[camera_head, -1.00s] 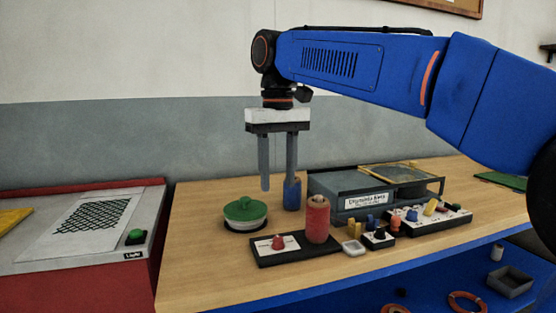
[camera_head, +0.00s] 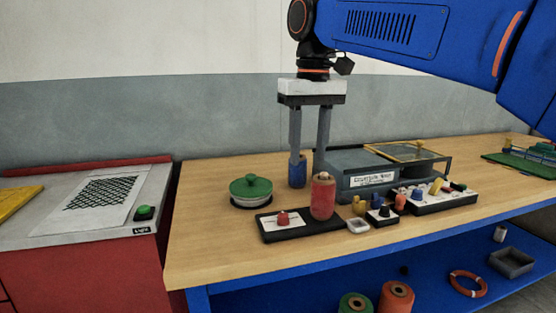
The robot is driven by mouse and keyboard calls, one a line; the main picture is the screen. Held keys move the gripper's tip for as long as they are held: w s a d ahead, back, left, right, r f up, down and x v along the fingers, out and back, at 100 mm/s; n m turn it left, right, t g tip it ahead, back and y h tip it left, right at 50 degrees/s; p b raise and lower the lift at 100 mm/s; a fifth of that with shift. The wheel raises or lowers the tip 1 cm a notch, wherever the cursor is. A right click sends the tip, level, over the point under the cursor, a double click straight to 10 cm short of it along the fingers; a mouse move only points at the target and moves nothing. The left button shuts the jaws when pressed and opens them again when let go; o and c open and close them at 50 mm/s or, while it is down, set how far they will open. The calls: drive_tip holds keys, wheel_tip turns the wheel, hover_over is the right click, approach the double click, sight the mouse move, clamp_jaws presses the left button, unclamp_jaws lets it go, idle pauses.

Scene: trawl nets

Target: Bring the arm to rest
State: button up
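My gripper (camera_head: 310,172) hangs from the blue arm over the wooden bench (camera_head: 225,250), fingers pointing down with a gap between them. Nothing shows between the fingers. In the picture the fingertips overlap the area by a blue spool (camera_head: 298,175) and a red spool (camera_head: 323,198); I cannot tell how far above or behind them they are. The red spool stands upright on a black base with a red knob (camera_head: 283,218). The blue arm reaches in from the upper right, its upper part cut off by the frame edge.
A green-lidded pot (camera_head: 250,188) sits at left. A grey labelled box (camera_head: 355,181) and a tray of small coloured pieces (camera_head: 432,204) stand at right. A light table (camera_head: 100,228) with a green button adjoins the bench. The bench's front left is clear.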

drive_tip(key=s+d+f+m+t, duration=0.2)
drive_tip(key=s+d+f, duration=0.6)
drive_tip(key=d+f, duration=0.5)
drive_tip(key=s+d+f+m+t, duration=0.1)
drive_tip(key=s+d+f, duration=0.3)
drive_tip(key=f, duration=0.5)
drive_tip(key=s+d+f+m+t, duration=0.1)
drive_tip(key=s+d+f, duration=0.4)
drive_tip(key=s+f, duration=0.3)
drive_tip(key=shift+f, duration=0.35)
